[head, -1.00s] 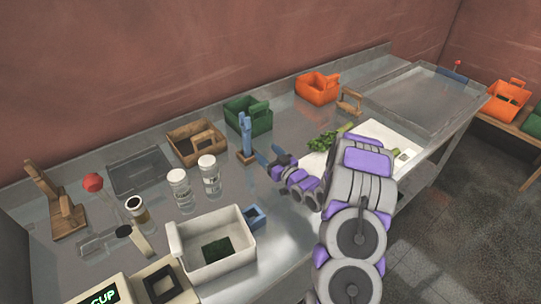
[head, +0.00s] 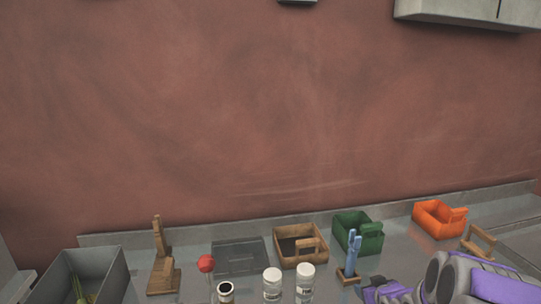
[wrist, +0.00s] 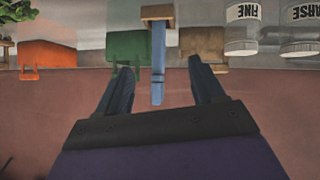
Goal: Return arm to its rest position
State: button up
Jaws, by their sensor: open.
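My gripper (wrist: 160,90) shows in the wrist view with its two dark fingers spread apart and nothing between them that I can see held. The wrist view is upside down, with the counter along its top. A blue upright tool in a small wooden block (wrist: 157,50) appears beyond the fingers, and I cannot tell the gap to it. In the head view my purple and grey arm (head: 475,280) is at the lower right edge, and its gripper end is low in the picture, partly cut off. The blue tool (head: 352,255) stands just left of it.
A green bin (head: 358,232), an orange bin (head: 438,220) and a wooden box (head: 300,246) line the back of the counter. Two white-lidded jars (head: 305,284) stand in front. A grey bin (head: 95,275) is at left. The wall above is clear below grey cabinets (head: 470,12).

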jog(key=s+a+r+g, duration=0.3)
jog(key=s+a+g, duration=0.1)
jog(key=s, duration=1)
jog(key=s+a+r+m+g, duration=0.1)
jog(key=s+a+r+g, duration=0.3)
jog(key=s, duration=1.1)
jog(key=s+a+r+m+g, duration=0.1)
jog(key=s+a+r+g, duration=0.2)
jog(key=s+a, duration=0.5)
jog(key=s+g, duration=0.1)
jog(key=s, duration=0.5)
jog(key=shift+s+r+g, duration=0.15)
jog(key=shift+s+g, duration=0.2)
jog(key=shift+g, duration=0.05)
